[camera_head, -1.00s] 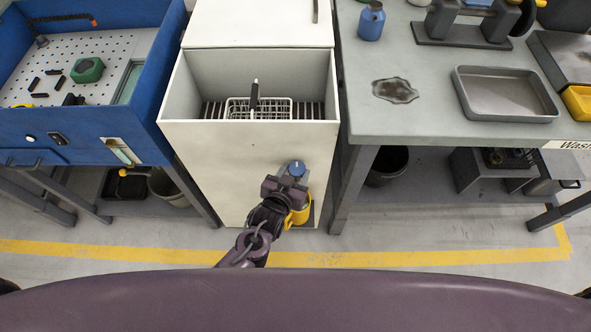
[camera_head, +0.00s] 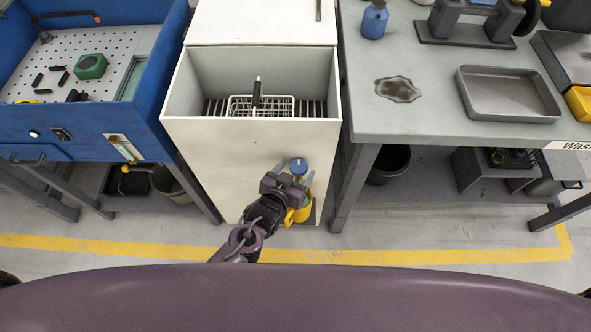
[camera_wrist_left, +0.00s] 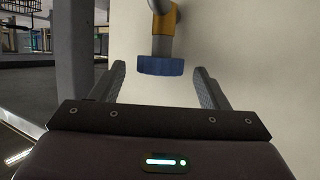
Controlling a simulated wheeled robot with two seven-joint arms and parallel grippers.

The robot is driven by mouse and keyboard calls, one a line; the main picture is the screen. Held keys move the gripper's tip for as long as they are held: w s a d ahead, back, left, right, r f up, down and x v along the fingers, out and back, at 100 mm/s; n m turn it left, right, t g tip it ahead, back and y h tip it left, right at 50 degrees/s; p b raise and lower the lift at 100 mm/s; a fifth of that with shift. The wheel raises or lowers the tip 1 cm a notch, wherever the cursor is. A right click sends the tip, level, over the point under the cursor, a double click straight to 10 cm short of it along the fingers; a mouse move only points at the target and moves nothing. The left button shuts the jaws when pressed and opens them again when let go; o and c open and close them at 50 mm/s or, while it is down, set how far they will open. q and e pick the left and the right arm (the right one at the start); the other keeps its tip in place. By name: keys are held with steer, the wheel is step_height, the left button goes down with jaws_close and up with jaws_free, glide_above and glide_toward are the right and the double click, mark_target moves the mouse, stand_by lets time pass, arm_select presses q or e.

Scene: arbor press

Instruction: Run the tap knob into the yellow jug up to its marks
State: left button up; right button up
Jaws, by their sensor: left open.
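The blue tap knob (camera_head: 299,166) is on the front of the white cabinet. In the left wrist view the knob (camera_wrist_left: 161,66) sits at the end of a grey and yellow tap stem (camera_wrist_left: 163,22). My left gripper (camera_head: 294,168) is open, and its fingers stand on either side of the knob with gaps showing in the wrist view (camera_wrist_left: 161,85). The yellow jug (camera_head: 303,212) stands low at the cabinet front, below the knob, partly hidden by my left gripper. Its marks and contents cannot be made out. My right gripper is out of view.
The white cabinet (camera_head: 225,150) has an open top basin with a wire basket (camera_head: 262,105). A blue workbench (camera_head: 140,125) stands to the left and a grey table (camera_head: 440,115) to the right. Yellow-lined floor (camera_head: 400,257) lies in front.

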arm_select(q)
steer(key=v, duration=0.7)
steer(key=shift+s, duration=0.15)
steer(key=shift+r, duration=0.1)
steer(key=s+a+f+g+y, duration=0.1)
steer(key=s+a+f+g, duration=0.2)
steer(key=f, duration=0.4)
steer(key=s+a+f+y, duration=0.1)
steer(key=s+a+f, duration=0.2)
steer(key=a+f, duration=0.3)
steer(key=s+a+f+g+y, duration=0.2)
steer(key=s+a+f, duration=0.1)
steer(key=f, duration=0.6)
steer(key=s+a+f+g, duration=0.2)
steer(key=s+f, duration=0.2)
steer(key=s, duration=0.3)
steer(key=s+a+f+n+g+y, duration=0.1)
steer(key=s+a+f+g, duration=0.1)
steer(key=s+f, duration=0.2)
steer(key=s+a+f+n+g, duration=0.1)
steer(key=s+a+f+g, duration=0.1)
steer(key=s, duration=0.9)
step_height(320, 180, down, 3)
steer(key=shift+a+r+g, duration=0.15)
steer(key=shift+a+g, duration=0.15)
steer(key=shift+a, duration=0.3)
